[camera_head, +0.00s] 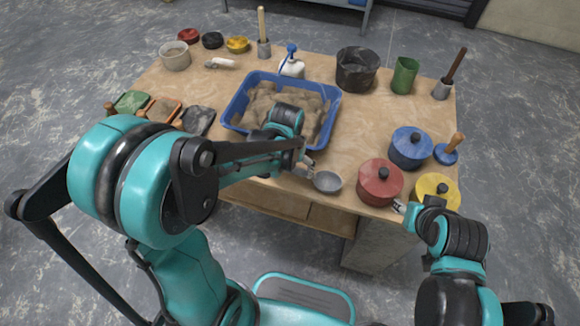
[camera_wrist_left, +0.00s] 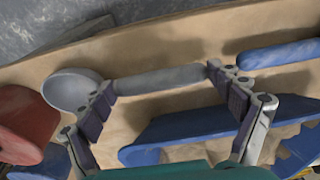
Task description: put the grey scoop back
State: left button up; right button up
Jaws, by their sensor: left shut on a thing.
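The grey scoop (camera_head: 327,182) shows near the front edge of the table, its round bowl in front of the blue tub. In the left wrist view the scoop's handle (camera_wrist_left: 160,80) lies between the two fingers of my left gripper (camera_wrist_left: 162,85), with the bowl at the left. My left gripper (camera_head: 304,168) is shut on the scoop; in the head view my arm hides part of the handle. Whether the scoop touches the table is hard to tell. My right gripper (camera_head: 400,207) is beside the red pot and yellow pot; its fingers are too small to read.
The blue tub (camera_head: 334,115) of mortar stands behind the scoop. A red pot (camera_head: 380,184), blue pot (camera_head: 410,148) and yellow pot (camera_head: 437,190) stand to its right. A blue handle (camera_wrist_left: 280,53) shows beside the scoop. Trowels lie at the left.

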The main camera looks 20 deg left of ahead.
pick_arm(q)
jog(key=shift+f, duration=0.25)
jog(key=o, duration=1.6)
notch_tip(320, 180, up, 12)
jog(key=s, duration=0.1)
jog(key=s+a+t, duration=0.3)
jog(key=s+t, duration=0.2)
jog(key=s, duration=0.4)
jog(key=shift+s+a+r+t, duration=0.15)
jog(key=shift+a+t, duration=0.15)
jog(key=shift+a, duration=0.1)
